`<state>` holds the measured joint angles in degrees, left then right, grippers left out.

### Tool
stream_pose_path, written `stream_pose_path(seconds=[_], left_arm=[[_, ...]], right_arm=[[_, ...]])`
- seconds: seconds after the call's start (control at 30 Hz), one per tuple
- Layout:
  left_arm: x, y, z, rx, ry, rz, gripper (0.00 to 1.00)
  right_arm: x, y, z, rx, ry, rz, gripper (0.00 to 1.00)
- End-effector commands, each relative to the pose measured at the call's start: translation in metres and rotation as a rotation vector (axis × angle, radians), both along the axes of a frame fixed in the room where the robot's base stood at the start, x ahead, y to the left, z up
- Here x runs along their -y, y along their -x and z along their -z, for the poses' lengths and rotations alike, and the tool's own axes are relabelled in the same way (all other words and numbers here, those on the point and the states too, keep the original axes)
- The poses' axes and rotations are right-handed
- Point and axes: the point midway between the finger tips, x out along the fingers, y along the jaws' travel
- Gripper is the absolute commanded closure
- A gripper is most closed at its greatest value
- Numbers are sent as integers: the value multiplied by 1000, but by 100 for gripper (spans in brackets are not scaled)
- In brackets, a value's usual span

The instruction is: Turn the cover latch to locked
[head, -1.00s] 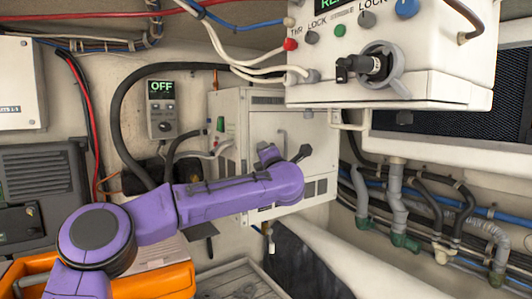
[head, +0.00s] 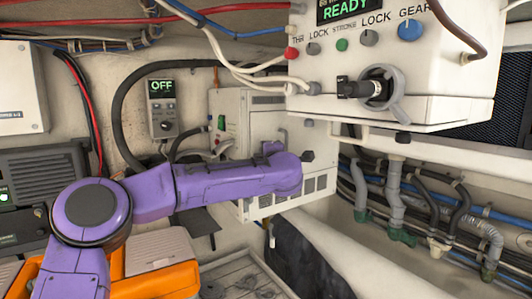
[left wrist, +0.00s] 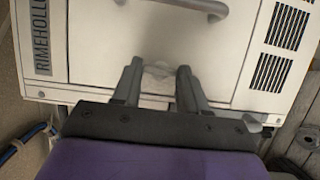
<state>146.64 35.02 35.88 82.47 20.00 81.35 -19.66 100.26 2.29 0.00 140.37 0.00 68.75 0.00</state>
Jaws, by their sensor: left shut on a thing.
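The cover is the pale front panel (left wrist: 160,45) of a white box (head: 228,112), with a grey bar handle near the top of the left wrist view. A small pale latch (left wrist: 158,79) sits at the panel's lower edge, between my left gripper's dark fingers (left wrist: 158,73). The gripper is shut on it; the fingers hide its sides, and I cannot tell which way it points. In the head view my purple left arm covers the latch and most of the gripper. My right gripper is in neither view.
A white control box (head: 440,75) with a READY display, knobs and a black plug overhangs at upper right. Grey hoses (head: 390,190) run along the right wall. A small OFF display unit (head: 162,108) hangs on the left wall. An orange case (head: 160,284) stands at lower left.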

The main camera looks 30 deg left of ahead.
Motion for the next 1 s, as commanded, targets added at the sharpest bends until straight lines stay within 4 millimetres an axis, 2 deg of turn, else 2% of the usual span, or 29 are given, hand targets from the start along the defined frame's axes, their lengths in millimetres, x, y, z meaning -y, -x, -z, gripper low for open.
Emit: stream_pose_path(seconds=[0.23, 0.27, 0.3, 0.33, 0.67, 0.77, 1.0], left_arm=[[0, 0, 0, -1, -2, 1, 88], [0, 0, 0, -1, -2, 1, 51], [0, 0, 0, -1, -2, 1, 38], [0, 0, 0, -1, -2, 1, 32], [3, 3, 2, 1, -1, 1, 32], [15, 14, 5, 2, -1, 3, 32], [56, 55, 5, 3, -4, 3, 32]], right_arm=[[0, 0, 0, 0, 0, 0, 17], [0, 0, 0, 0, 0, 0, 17], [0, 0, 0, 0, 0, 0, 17], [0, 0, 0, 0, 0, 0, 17], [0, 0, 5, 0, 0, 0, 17], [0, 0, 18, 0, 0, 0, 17], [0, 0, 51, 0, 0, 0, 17]])
